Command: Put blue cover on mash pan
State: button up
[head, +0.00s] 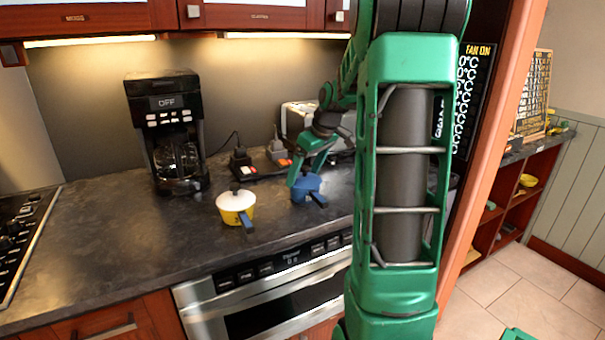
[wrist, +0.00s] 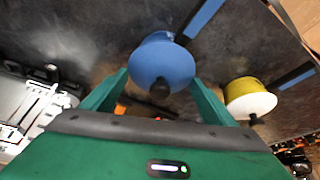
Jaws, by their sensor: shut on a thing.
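A blue pan (head: 309,190) stands on the dark counter in the head view, its handle pointing to the lower right. The round blue cover (wrist: 158,60) with a dark knob shows in the wrist view over the blue pan. I cannot tell whether the cover rests fully on the pan. My gripper (head: 304,173) reaches down at the blue pan from behind. In the wrist view its green fingers (wrist: 161,80) lie on either side of the cover, shut on it. Gripper and distance hide part of the contact. A yellow pan (head: 236,215) with a white cover (head: 235,200) stands to the left.
A black coffee maker (head: 172,130) stands at the back left of the counter. Outlets with plugs and a cord (head: 270,155) are behind the pans. A stovetop (head: 20,235) is at the far left. The counter's left and front-left area is clear.

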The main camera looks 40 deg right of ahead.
dwell(0.3)
jog(key=o, duration=1)
jog(key=shift+o, duration=0.2)
jog(key=shift+r, duration=3.5)
jog(key=s+a+f+m+g, duration=0.1)
jog(key=s+a+f+m, duration=0.1)
jog(key=s+a, duration=0.3)
jog(key=s+a+f+m+g, duration=0.2)
jog(key=s+a+f, duration=0.3)
jog(key=s, duration=0.9)
jog(key=s+a+f+m+g, duration=0.1)
jog(key=s+a+f+m, duration=0.2)
jog(key=s+a, duration=0.4)
jog(key=s, duration=0.3)
jog(key=shift+s+f+g, duration=0.2)
jog(key=shift+f+g, duration=0.1)
jog(key=shift+f, duration=0.05)
